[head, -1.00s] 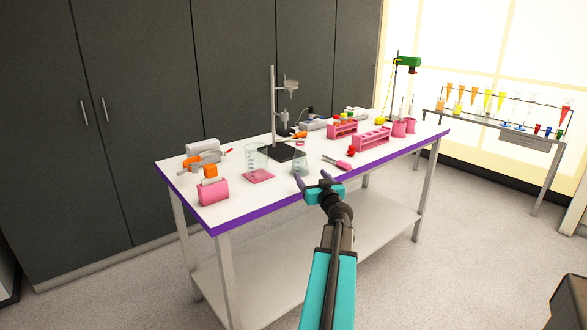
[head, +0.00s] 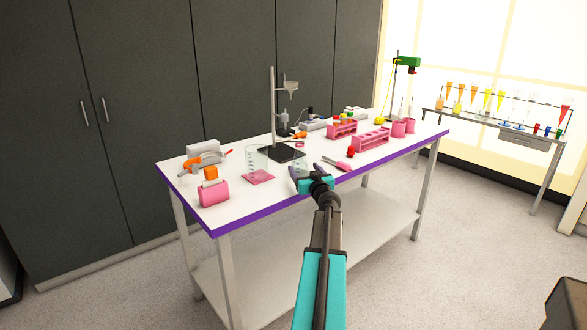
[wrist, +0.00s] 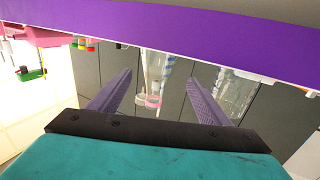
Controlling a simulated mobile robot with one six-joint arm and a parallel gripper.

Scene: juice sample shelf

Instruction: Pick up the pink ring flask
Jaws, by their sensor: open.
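In the wrist view, which looks upside down, a clear glass flask with a pink ring (wrist: 153,100) shows between and beyond the finger tips. Its ringed end points down in that picture. In the head view a small clear flask (head: 301,168) near the table's front edge is partly hidden behind my gripper. My gripper (wrist: 160,74) is open, with two purple fingers apart and nothing visibly held. In the head view my gripper (head: 306,174) is at the table's front edge. Whether the fingers reach around the glass is unclear.
On the white table (head: 240,202) a beaker (head: 256,160) stands left of the flask, with a stand (head: 273,110) behind. Pink racks (head: 371,138) are to the right, and a pink block (head: 214,194) is front left. The purple table edge (wrist: 200,35) crosses the wrist view.

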